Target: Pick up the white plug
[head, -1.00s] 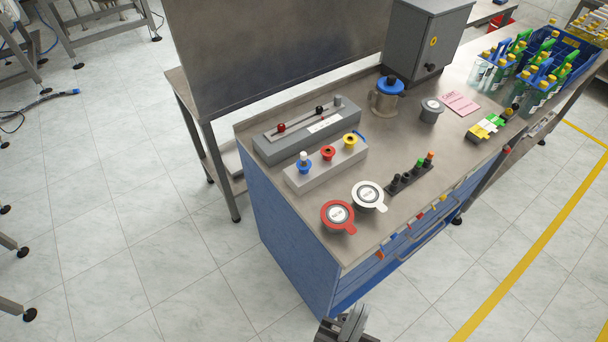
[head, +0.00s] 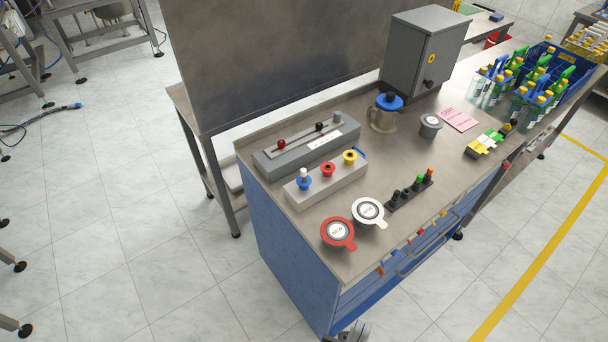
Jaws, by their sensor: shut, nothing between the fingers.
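The white plug (head: 303,173) stands upright in the blue ring-shaped seat (head: 303,184) at the left end of a light grey block on the steel bench. A red piece (head: 328,169) and a yellow piece (head: 350,157) sit on the same block to its right. My gripper (head: 348,333) shows only in part at the bottom edge of the picture, by the bench's near corner. It is shut and empty, well apart from the white plug. Most of it is cut off by the frame.
A grey slider box (head: 270,166) lies behind the block. Red (head: 350,246) and white (head: 382,222) round lids lie in front. A black rack (head: 410,190) with several small plugs, a blue-lidded jug (head: 384,118) and a grey cabinet (head: 398,48) stand to the right.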

